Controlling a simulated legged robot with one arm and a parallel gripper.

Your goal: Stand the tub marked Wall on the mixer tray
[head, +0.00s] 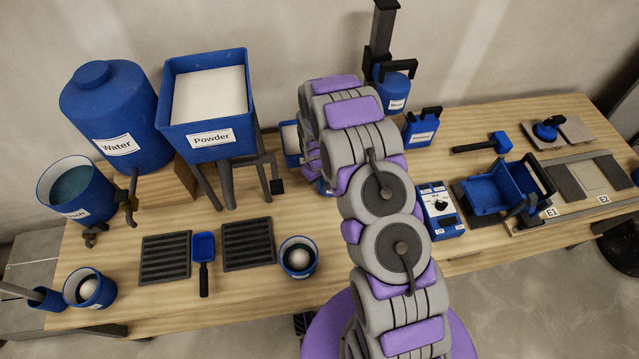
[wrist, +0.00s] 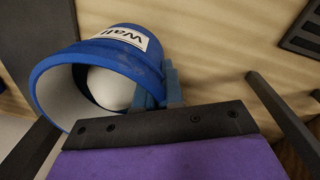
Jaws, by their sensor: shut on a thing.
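The tub marked Wall (wrist: 105,60) shows in the wrist view, blue with a white label and a pale round mass inside. Its open mouth faces the lower left of that view. My gripper (wrist: 158,90) is shut on the tub's rim and wall, with the blue finger pads against it. In the head view my arm hides the gripper and most of what it holds. A blue machine on a dark column (head: 395,92) stands at the back behind my arm; I take it for the mixer. Its tray is not clearly visible.
The Powder hopper (head: 205,110) and Water tank (head: 115,115) stand at the left back. A blue control box (head: 440,212) stands right of my arm.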

